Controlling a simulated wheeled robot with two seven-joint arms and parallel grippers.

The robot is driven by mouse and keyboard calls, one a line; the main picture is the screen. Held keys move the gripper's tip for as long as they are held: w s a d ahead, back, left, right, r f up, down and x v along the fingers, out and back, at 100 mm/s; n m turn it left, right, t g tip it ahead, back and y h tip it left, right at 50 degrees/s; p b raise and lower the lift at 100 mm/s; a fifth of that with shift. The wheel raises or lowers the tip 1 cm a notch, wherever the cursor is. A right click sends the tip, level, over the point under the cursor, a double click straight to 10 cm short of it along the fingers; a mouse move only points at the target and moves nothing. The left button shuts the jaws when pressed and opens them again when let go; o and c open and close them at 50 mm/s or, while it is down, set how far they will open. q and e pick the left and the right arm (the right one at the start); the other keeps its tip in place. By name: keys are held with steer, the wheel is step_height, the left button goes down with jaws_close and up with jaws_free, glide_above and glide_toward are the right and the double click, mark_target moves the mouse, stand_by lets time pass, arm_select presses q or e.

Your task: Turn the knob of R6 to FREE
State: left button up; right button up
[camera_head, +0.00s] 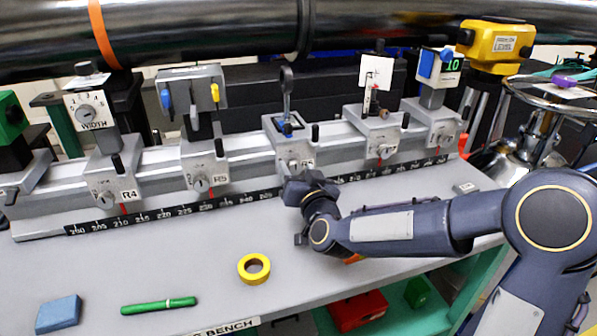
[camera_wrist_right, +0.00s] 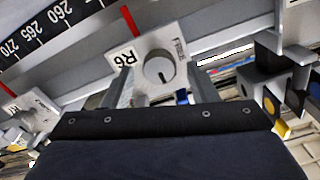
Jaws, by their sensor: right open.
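The R6 carriage (camera_head: 289,130) sits on the rail near the middle of the head view, largely above my right gripper. In the right wrist view its R6 label (camera_wrist_right: 125,58) appears upside down beside a round grey knob (camera_wrist_right: 159,68). My right gripper (camera_head: 304,182) is at the front of this carriage. Its fingers (camera_wrist_right: 159,88) are open, one on each side of the knob in the wrist picture; I cannot tell whether they touch it. My left gripper is out of view.
Carriages R4 (camera_head: 113,185) and R5 (camera_head: 205,172) stand left on the rail, others right. A scale strip (camera_head: 190,210) runs along its front. Yellow tape (camera_head: 254,268), a green marker (camera_head: 158,306) and a blue block (camera_head: 58,313) lie on the bench. A dark pipe (camera_head: 220,30) crosses above.

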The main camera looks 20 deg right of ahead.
steer(key=c, duration=1)
